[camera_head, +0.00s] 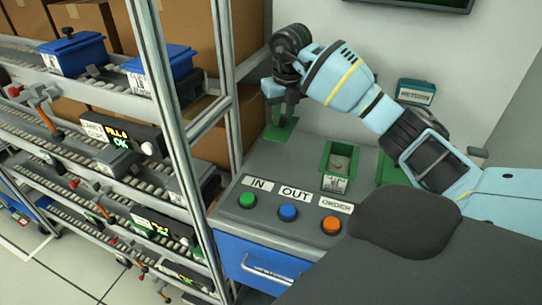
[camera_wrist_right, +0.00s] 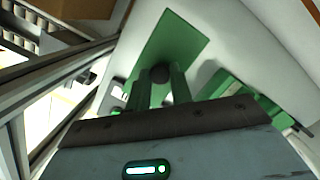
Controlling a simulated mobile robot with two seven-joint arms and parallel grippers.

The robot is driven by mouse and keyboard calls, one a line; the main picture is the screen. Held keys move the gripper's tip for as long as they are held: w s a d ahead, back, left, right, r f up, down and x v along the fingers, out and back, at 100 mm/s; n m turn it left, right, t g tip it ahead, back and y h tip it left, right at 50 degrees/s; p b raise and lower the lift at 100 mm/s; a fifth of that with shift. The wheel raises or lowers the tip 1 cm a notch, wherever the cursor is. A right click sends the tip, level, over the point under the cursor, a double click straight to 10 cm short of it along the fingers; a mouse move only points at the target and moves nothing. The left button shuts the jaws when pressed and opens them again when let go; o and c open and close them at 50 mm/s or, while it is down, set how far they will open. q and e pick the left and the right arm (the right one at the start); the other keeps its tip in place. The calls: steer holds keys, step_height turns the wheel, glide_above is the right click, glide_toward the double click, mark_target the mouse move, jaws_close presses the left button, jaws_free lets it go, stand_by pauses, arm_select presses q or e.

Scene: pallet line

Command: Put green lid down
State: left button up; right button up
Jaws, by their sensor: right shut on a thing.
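The green lid (camera_head: 279,132) is a flat rectangular plate near the back left corner of the grey bench. My right gripper (camera_head: 283,112) comes down on it from above and is shut on its dark knob. In the right wrist view the lid (camera_wrist_right: 172,42) lies beyond the two green fingers (camera_wrist_right: 160,88), with the round knob (camera_wrist_right: 160,73) between their tips. I cannot tell whether the lid touches the bench top. My left gripper is not in view.
An open green bin (camera_head: 326,181) with a grey item inside stands on the bench, with another green bin (camera_head: 388,172) partly behind my arm. Green, blue and orange buttons (camera_head: 288,213) line the front. A shelf post (camera_head: 229,85) rises close to the left.

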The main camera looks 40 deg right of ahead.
steer(key=shift+f, duration=5)
steer(key=shift+s, duration=0.1)
steer(key=shift+f, duration=0.15)
steer(key=o, duration=0.9)
steer(key=shift+o, duration=0.2)
steer(key=shift+r, duration=0.35)
steer(key=r, duration=0.3)
steer(key=s+r, duration=0.1)
steer(key=r, duration=0.7)
steer(key=shift+s+a+r, duration=0.25)
steer(key=shift+s, duration=0.1)
